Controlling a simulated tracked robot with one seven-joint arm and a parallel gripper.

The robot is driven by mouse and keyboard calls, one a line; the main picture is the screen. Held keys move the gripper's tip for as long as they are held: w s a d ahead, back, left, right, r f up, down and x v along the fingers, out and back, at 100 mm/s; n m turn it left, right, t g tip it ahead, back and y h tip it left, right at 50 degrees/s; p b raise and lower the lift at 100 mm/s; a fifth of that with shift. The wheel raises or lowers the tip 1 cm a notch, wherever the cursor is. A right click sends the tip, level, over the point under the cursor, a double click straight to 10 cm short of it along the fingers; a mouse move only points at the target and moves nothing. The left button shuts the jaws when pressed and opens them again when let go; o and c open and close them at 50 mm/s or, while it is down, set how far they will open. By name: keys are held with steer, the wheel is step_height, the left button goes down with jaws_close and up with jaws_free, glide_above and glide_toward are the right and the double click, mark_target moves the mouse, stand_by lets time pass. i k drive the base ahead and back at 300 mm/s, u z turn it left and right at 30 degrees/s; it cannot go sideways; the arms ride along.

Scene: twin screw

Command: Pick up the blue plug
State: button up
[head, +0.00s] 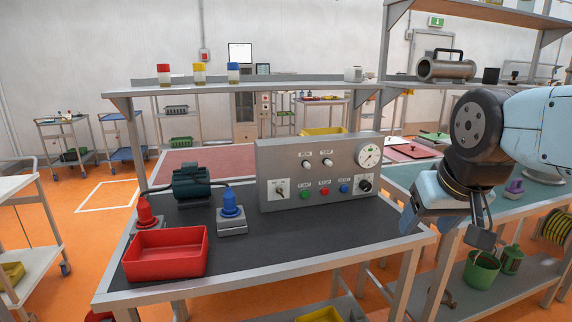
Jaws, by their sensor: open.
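The blue plug (230,203) stands upright on a small grey box-shaped base (232,222) on the dark-topped workbench. It is left of the grey control panel and right of the red tray. A similar red plug (146,212) stands to its left, partly behind the tray. My gripper (484,240) hangs at the right side of the view, at the bench's right end, far from the blue plug. It is open and appears empty; its fingers are small and partly turned away.
The red tray (166,270) sits at the bench's front left. A dark green motor (192,184) stands behind the plugs. The control panel (318,172) stands upright between the blue plug and my gripper. The bench's front middle (310,235) is clear. A green bucket (481,271) is on a lower shelf at right.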

mark_target(229, 197)
steer(key=k, duration=0.6)
steer(key=u, duration=0.4)
steer(key=i, duration=1.6)
steer(key=z, duration=0.35)
